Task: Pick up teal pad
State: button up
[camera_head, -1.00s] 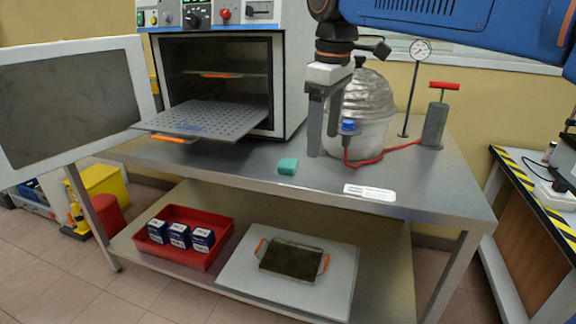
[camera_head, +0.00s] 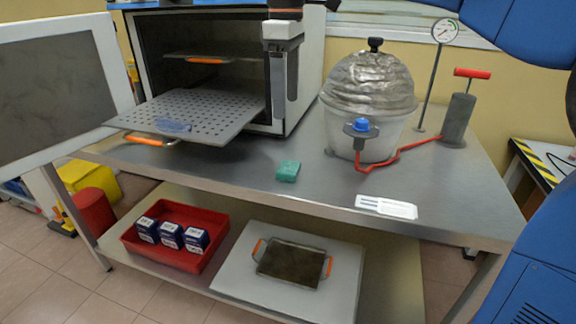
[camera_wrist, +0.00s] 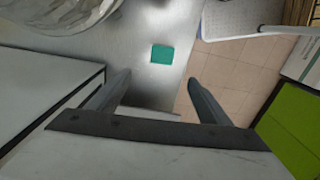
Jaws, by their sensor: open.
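The teal pad (camera_head: 288,171) is a small block lying on the steel table top (camera_head: 232,168), near its front edge. In the wrist view the pad (camera_wrist: 162,54) lies ahead of the fingertips, roughly between their lines, with bare steel around it. My gripper (camera_head: 285,108) hangs pointing down above the table, behind and higher than the pad in the head view. In the wrist view my gripper (camera_wrist: 160,78) has its two fingers wide apart with nothing between them. It is apart from the pad.
An open oven with a pulled-out perforated shelf (camera_head: 190,112) stands left. A foil-topped vessel (camera_head: 368,95) with a red hose, a gauge (camera_head: 445,31) and a hand pump (camera_head: 459,118) stand right. A label (camera_head: 386,207) lies at the front edge. Steel around the pad is clear.

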send_over(288, 167)
jog(key=f, duration=1)
jog(key=shift+w+a+f, duration=0.15)
jog(key=shift+w+f, duration=0.15)
jog(key=shift+f, duration=0.05)
jog(key=shift+s+d+f, duration=0.1)
jog(key=shift+s+f, duration=0.05)
jog(key=shift+f, duration=1.35)
jog(key=shift+s+d+f, duration=0.1)
jog(key=shift+f, duration=1.35)
jog(key=c, duration=1.1)
